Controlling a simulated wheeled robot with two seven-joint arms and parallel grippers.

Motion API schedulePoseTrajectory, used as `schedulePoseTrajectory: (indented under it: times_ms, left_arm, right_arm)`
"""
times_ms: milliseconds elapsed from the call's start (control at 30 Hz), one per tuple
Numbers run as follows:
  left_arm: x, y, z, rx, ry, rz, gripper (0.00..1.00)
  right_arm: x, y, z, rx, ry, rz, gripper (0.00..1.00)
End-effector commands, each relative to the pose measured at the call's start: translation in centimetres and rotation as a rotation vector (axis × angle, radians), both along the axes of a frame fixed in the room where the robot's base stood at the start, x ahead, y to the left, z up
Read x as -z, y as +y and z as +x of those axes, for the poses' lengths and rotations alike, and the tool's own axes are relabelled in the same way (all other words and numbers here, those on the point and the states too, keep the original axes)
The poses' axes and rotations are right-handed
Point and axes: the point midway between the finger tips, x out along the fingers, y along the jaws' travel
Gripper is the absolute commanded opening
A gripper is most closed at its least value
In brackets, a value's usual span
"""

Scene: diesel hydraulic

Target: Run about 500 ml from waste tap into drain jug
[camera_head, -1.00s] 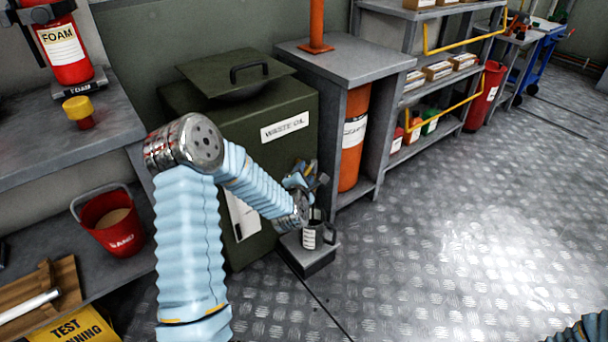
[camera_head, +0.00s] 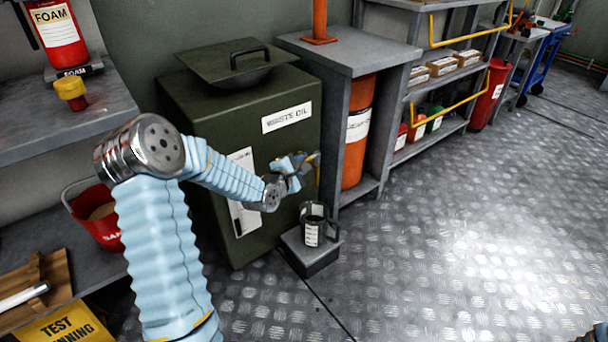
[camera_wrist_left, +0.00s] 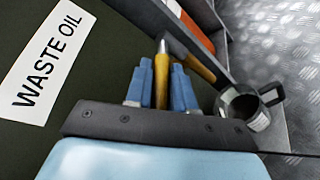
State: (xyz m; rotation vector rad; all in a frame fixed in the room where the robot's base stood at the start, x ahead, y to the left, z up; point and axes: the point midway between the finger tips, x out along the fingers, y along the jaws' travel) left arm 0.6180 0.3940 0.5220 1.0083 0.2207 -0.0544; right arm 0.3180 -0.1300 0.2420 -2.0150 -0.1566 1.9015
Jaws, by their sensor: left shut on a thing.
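The dark green waste oil tank (camera_head: 215,110) stands against the wall with a "WASTE OIL" label. My left gripper (camera_head: 304,163) is at its right front side, above the drain jug. In the left wrist view the blue fingers (camera_wrist_left: 160,88) are shut on a yellow lever (camera_wrist_left: 161,72), which I take to be the waste tap's handle.
A grey cabinet (camera_head: 345,50) with an orange cylinder (camera_head: 356,130) stands right of the tank. Shelves with boxes and a red bin (camera_head: 489,93) are further right. A red sand bucket (camera_head: 98,215) is at the left. The metal floor (camera_head: 450,230) at the right is clear.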

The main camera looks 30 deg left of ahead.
Motion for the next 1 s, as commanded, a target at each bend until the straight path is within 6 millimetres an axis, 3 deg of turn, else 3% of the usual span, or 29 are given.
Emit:
schedulePoseTrajectory:
  times_ms: [200,600,633,733,1000]
  left_arm:
    - [-0.3,0.5,0.2,0.110,0.004,-0.001,0.00]
    - [-0.1,0.5,0.3,0.135,0.002,0.001,0.00]
    - [-0.1,0.6,0.3,0.135,0.002,0.001,0.28]
    - [-0.1,0.6,0.3,0.134,0.003,0.001,0.43]
    - [-0.1,0.6,0.2,0.133,0.003,0.000,0.44]
  right_arm:
    - [-1.1,0.2,0.0,-0.003,0.000,0.002,0.43]
    - [-1.1,0.2,-0.1,-0.005,0.001,0.003,0.43]
    - [-1.0,0.2,-0.1,-0.004,0.001,0.003,0.43]
    - [-1.0,0.2,-0.1,-0.004,0.001,0.003,0.43]
    - [-1.1,0.2,-0.1,-0.005,0.001,0.003,0.43]
